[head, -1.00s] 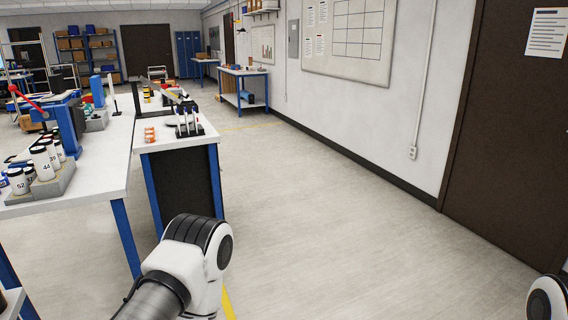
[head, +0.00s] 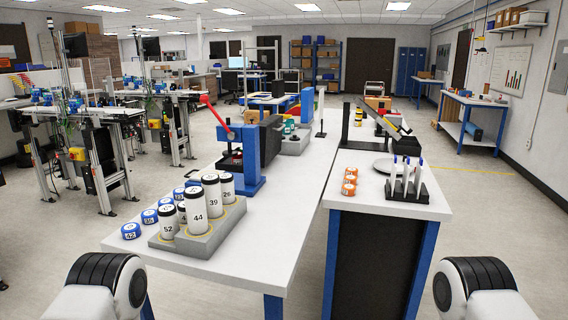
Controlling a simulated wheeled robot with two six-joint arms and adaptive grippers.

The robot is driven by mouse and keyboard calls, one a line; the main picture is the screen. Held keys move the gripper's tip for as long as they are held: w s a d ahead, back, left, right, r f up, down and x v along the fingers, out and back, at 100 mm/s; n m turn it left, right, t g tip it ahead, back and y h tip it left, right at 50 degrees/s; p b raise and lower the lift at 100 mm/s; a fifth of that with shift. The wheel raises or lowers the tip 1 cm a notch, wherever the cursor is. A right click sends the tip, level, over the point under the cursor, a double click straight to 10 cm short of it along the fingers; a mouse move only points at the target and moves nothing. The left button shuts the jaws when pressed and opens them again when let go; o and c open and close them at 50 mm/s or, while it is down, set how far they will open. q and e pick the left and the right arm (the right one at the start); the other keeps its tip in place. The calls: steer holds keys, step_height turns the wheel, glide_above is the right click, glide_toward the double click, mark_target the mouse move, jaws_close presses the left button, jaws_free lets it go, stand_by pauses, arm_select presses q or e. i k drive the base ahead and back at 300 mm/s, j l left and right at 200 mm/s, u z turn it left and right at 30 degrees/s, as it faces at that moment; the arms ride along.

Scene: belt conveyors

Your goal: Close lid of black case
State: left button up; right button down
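I cannot make out a black case with certainty. A dark boxy shape (head: 271,138) stands behind the blue press on the long white table (head: 225,262), partly hidden by the press, and I cannot tell whether it has a lid. A black item with a tilted grey bar (head: 385,122) sits farther back on the right-hand table. Only rounded white and black links of my two arms show at the bottom left and bottom right. Neither gripper is in view.
A grey block (head: 200,238) holds several numbered white jars near the table's front. A blue press (head: 250,160) with a red handle stands behind it. Floor is clear at right.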

mark_target(271, 128)
steer(key=i+l+u, duration=0.25)
steer(key=i, duration=0.25)
steer(key=i+l+u, duration=0.25)
steer(key=i, duration=0.2)
